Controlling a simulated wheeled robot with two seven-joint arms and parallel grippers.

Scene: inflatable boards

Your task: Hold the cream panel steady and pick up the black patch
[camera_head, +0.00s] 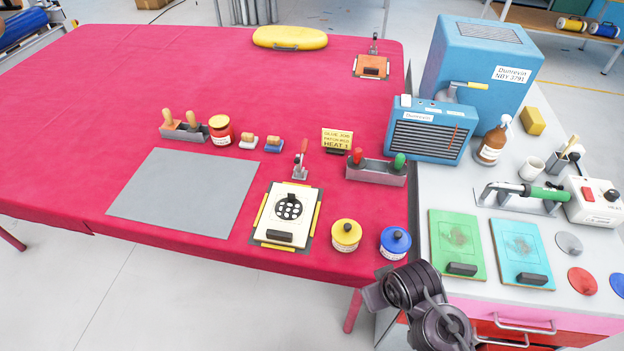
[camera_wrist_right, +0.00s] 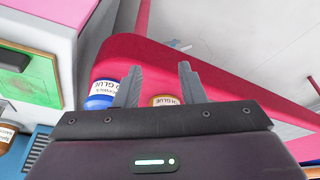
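The cream panel (camera_head: 268,223) lies on a dark base with yellow edge strips, near the front edge of the red-covered table. A round black piece with white spots (camera_head: 289,207) shows on it, and a black handle block (camera_head: 280,236) sits at its front end. I cannot tell whether the round piece is a loose patch; no other black disc is clear. My right gripper (camera_wrist_right: 158,82) is open and empty in the right wrist view, with the blue and yellow pots beyond its fingers. In the head view my right arm is at the bottom right. My left gripper is not in view.
A yellow-lidded pot (camera_head: 346,236) and a blue pot (camera_head: 395,243) stand right of the panel. A toggle clamp (camera_head: 301,162) stands behind it. A grey sheet (camera_head: 185,194) lies left. The white worktop holds green (camera_head: 455,241) and light blue (camera_head: 520,250) panels and several coloured discs.

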